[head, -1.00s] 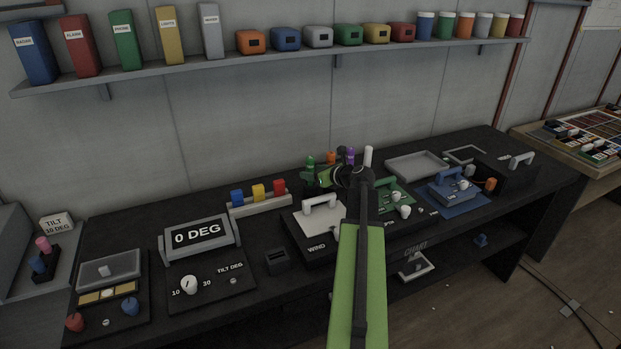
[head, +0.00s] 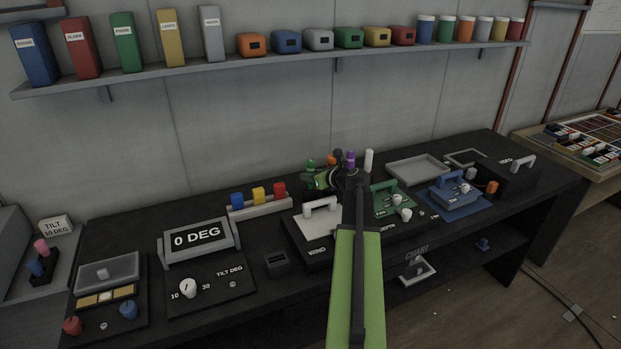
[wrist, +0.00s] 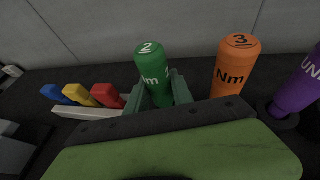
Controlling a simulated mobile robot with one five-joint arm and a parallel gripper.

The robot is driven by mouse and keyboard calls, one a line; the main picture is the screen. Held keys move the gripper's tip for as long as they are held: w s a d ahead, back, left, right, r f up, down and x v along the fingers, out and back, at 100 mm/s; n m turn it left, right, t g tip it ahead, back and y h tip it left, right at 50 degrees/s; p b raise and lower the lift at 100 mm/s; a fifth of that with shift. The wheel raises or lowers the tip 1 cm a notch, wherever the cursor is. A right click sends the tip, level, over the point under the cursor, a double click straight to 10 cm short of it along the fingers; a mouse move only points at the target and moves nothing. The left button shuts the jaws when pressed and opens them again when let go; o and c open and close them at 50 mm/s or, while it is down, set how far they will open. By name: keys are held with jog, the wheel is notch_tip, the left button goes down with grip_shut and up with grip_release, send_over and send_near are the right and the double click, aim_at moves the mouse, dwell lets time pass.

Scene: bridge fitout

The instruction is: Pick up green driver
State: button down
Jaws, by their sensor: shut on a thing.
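The green driver (wrist: 152,68) stands upright in the wrist view, with a "2" on its cap and "Nm" lettering on its side. My gripper (wrist: 157,94) is shut around its lower handle, with one green jaw on each side. The driver's lower end is hidden behind the gripper body. In the head view the green driver (head: 310,166) shows small at the back of the bench, just above my gripper (head: 312,181), partly hidden by my arm. I cannot tell whether it is clear of its holder.
An orange driver (wrist: 236,66) and a purple driver (wrist: 300,84) stand to the right of the green one. Blue, yellow and red blocks (wrist: 107,96) sit on a rail to the left. A white-handled panel (head: 318,222) lies in front. A shelf (head: 300,66) runs above.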

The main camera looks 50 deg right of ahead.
aim_at(311, 160)
jog(key=shift+r, duration=0.1)
notch_tip(311, 160, up, 10)
jog(key=p, duration=1)
jog(key=c, duration=1.6)
grip_release()
grip_shut()
